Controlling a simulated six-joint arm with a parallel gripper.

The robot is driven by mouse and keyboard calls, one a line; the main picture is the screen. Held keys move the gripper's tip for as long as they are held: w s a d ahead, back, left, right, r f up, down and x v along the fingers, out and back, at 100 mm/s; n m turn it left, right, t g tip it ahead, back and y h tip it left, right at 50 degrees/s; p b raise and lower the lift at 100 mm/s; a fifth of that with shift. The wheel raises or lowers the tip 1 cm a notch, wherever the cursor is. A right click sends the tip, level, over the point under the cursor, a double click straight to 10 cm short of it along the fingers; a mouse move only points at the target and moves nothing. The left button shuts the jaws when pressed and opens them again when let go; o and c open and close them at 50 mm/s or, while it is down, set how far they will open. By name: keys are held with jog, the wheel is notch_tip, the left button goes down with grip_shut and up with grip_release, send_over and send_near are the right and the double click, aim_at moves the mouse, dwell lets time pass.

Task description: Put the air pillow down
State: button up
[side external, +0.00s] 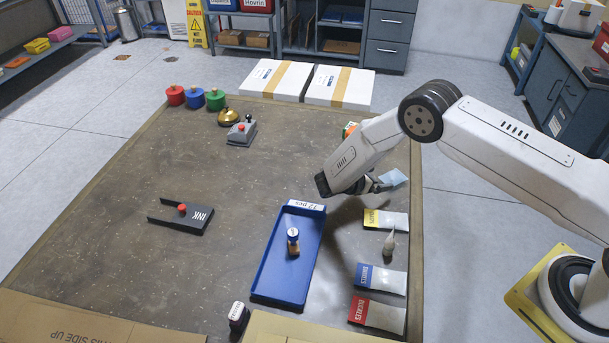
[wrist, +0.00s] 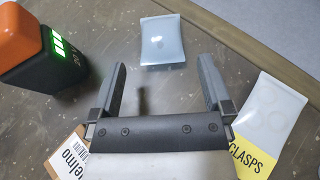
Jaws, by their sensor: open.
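The air pillow (wrist: 172,40) is a small, pale blue, clear packet. It lies on the brown table just beyond my fingertips in the wrist view. In the side view the air pillow (side external: 393,177) shows near the table's right edge, just right of my gripper (side external: 377,186). In the wrist view my gripper (wrist: 163,65) is open, with nothing between its two fingers. The pillow appears apart from both fingers.
A black and orange battery pack (wrist: 50,50) stands close left of my fingers. The yellow-labelled clasps bag (wrist: 262,125) lies to the right. A blue tray (side external: 265,262) holds a small bottle (side external: 293,240). The table's middle is largely clear.

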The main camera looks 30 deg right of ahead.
jog(key=shift+v, duration=3.1)
jog(key=shift+s+d+r+m+g+y, duration=0.15)
jog(key=shift+r+m+y, duration=0.1)
jog(key=shift+r, duration=0.1)
jog(key=shift+s+d+r+m+g+y, duration=0.15)
jog(key=shift+r+m+y, duration=0.1)
jog(key=shift+r, duration=0.1)
jog(key=s+r+m+t+y, duration=0.3)
jog(key=s+r+m+y, duration=0.9)
jog(key=s+r+m, duration=0.4)
jog(key=s+m, duration=0.1)
jog(key=s, duration=0.3)
jog(key=shift+d+r, duration=0.2)
